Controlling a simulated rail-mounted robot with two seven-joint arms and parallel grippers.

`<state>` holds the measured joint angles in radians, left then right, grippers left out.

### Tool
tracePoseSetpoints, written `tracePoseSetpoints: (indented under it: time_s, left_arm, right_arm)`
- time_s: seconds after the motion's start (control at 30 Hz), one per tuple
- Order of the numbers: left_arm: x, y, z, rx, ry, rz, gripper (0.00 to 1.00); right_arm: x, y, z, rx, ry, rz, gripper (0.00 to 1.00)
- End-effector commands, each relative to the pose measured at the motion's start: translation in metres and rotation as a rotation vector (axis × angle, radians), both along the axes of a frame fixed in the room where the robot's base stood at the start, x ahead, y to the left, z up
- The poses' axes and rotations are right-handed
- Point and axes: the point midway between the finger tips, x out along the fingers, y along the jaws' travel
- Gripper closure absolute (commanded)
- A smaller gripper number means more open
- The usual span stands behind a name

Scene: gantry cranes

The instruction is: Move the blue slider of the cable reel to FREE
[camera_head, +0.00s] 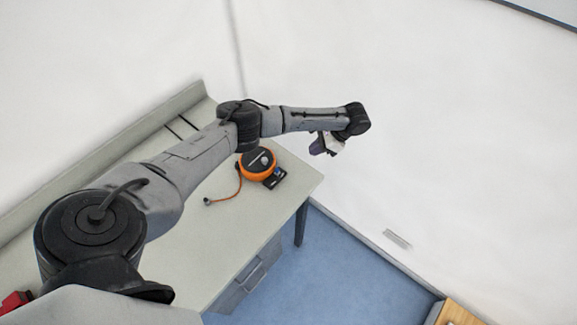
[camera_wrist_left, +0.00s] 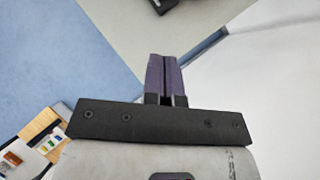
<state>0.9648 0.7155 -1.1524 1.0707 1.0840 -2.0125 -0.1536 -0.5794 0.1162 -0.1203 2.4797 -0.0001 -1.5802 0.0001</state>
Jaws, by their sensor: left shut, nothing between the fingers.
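A dark piece shows at the top edge there, too cropped to identify. My right gripper is not in view.
The pale workbench (camera_head: 225,235) has free surface in front of the reel and ends just right of it, above the blue floor (camera_head: 330,270). White walls stand behind and right. A red object (camera_head: 15,301) lies at the lower left. A wooden surface (camera_head: 458,314) shows at the lower right.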

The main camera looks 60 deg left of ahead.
Motion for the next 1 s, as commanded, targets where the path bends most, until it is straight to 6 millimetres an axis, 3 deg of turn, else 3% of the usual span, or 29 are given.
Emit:
tracePoseSetpoints:
  time_s: [0.43,0.7,1.0]
  left_arm:
    - [-0.005,0.002,-0.009,0.0,-0.002,-0.002,1.0]
    - [-0.031,0.015,-0.048,0.0,-0.001,-0.001,1.0]
    - [-0.06,0.03,-0.08,0.003,-0.003,-0.002,1.0]
  right_arm:
    - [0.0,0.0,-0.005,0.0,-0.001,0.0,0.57]
    - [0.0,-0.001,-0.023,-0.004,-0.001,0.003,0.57]
    - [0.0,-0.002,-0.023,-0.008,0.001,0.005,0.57]
